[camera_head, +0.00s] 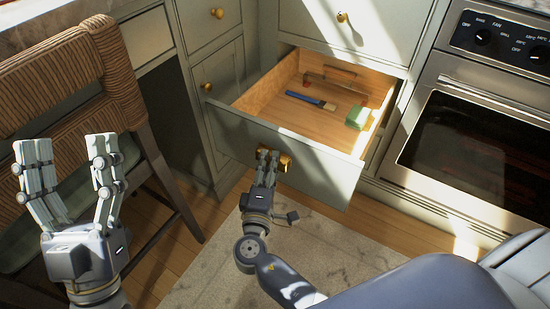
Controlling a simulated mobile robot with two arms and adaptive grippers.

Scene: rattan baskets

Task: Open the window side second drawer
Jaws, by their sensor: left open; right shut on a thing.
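The second drawer (235,126) stands pulled well out of the grey-green cabinet, below a closed top drawer (375,25). Inside the open drawer lie a blue-handled brush (305,98), a green block (357,118) and wooden items near the back. My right gripper (268,157) is shut on the brass knob (286,161) on the drawer's front; its fingers partly hide the knob. My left gripper (70,150) is open and empty at the left, in front of the woven chair, away from the drawer.
A woven-back chair (55,80) stands at the left. An oven (470,150) is to the right of the drawer. More cabinet fronts with brass knobs (217,13) are at the back left. A light rug (215,265) covers the floor in front.

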